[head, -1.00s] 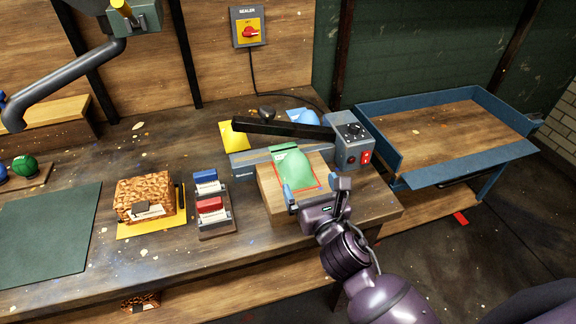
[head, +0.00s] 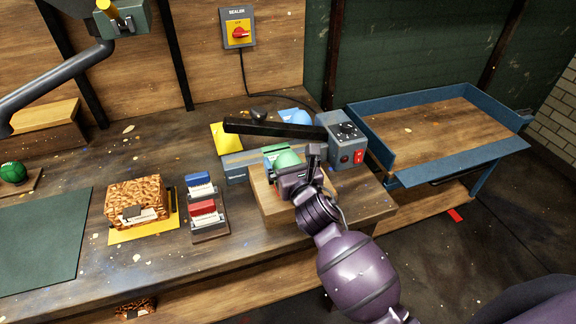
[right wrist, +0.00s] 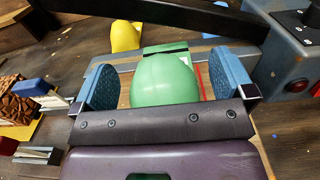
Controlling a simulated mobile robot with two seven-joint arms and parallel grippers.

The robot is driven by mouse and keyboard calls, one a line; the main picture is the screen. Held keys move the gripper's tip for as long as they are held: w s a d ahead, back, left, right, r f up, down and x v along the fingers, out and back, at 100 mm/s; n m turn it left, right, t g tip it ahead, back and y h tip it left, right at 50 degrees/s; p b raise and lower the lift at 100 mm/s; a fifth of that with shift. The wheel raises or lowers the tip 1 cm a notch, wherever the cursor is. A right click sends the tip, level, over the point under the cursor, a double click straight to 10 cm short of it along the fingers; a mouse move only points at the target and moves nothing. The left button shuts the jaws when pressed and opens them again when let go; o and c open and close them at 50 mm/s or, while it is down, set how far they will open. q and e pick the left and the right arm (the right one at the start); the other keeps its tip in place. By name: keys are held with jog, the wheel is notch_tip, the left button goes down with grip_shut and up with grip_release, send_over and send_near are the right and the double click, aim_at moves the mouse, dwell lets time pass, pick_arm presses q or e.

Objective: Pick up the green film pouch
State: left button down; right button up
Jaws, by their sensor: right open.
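The green film pouch (head: 287,158) lies on a wooden block (head: 265,204) in front of the sealer's base. It bulges like a ball in the right wrist view (right wrist: 163,78), with a flat strip at its far end. My right gripper (head: 294,164) is open over the pouch, with its blue-padded fingers on either side of it. In the right wrist view, gaps show between the pouch and both fingers (right wrist: 166,78). In the head view the gripper hides the near part of the pouch.
The sealer's black bar (head: 275,129) spans just behind the pouch, with a grey control box (head: 343,138) to its right. A yellow pouch (head: 226,137) lies behind the bar. Card holders (head: 205,210) stand to the left. A blue-rimmed tray (head: 440,125) is at right.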

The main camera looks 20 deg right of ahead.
jog(key=shift+c, duration=0.2)
jog(key=c, duration=1)
jog(key=shift+c, duration=0.9)
jog(key=shift+r, duration=0.15)
